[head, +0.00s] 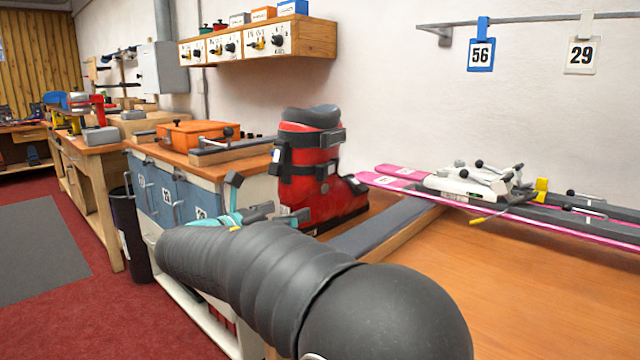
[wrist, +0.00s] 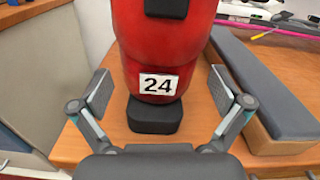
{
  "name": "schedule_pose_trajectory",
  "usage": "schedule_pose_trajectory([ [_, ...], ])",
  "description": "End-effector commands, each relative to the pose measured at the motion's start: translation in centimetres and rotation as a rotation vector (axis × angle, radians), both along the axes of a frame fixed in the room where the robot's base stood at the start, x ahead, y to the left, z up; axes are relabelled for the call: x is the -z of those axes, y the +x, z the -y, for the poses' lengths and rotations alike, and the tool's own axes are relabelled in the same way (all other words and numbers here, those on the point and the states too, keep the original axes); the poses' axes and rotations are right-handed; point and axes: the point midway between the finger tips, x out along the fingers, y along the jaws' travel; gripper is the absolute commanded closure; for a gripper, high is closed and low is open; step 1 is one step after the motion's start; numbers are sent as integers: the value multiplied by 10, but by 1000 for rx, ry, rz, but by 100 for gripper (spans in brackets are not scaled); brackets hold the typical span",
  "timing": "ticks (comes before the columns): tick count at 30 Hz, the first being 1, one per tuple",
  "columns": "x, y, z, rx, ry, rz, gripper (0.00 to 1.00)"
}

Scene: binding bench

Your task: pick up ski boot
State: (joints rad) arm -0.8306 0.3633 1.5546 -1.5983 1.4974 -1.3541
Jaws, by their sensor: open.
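The ski boot (head: 312,165) is red with a black cuff, buckles and sole. It stands upright on the wooden bench (head: 540,285), to the left of a grey padded bar. In the wrist view the boot (wrist: 164,50) is seen close up, with a white label reading 24 and a black heel block. My gripper (wrist: 161,92) is open, with one finger on each side of the boot's lower part. I see no contact between the fingers and the boot. In the head view my gripper (head: 240,200) is partly hidden behind my arm.
The grey padded bar (wrist: 265,85) runs close to the right finger. Pink skis (head: 600,230) with a white binding (head: 475,183) lie farther right. An orange case (head: 195,133) sits on the cabinet at left. A shelf (head: 300,38) hangs above on the wall.

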Motion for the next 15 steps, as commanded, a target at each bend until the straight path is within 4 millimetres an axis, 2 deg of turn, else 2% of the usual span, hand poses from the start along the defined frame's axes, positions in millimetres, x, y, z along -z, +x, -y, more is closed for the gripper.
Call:
schedule_pose_trajectory([
  [5, 0, 10, 9, 3, 0, 0, 0],
  [15, 0, 43, 34, 1, 1, -1, 0],
])
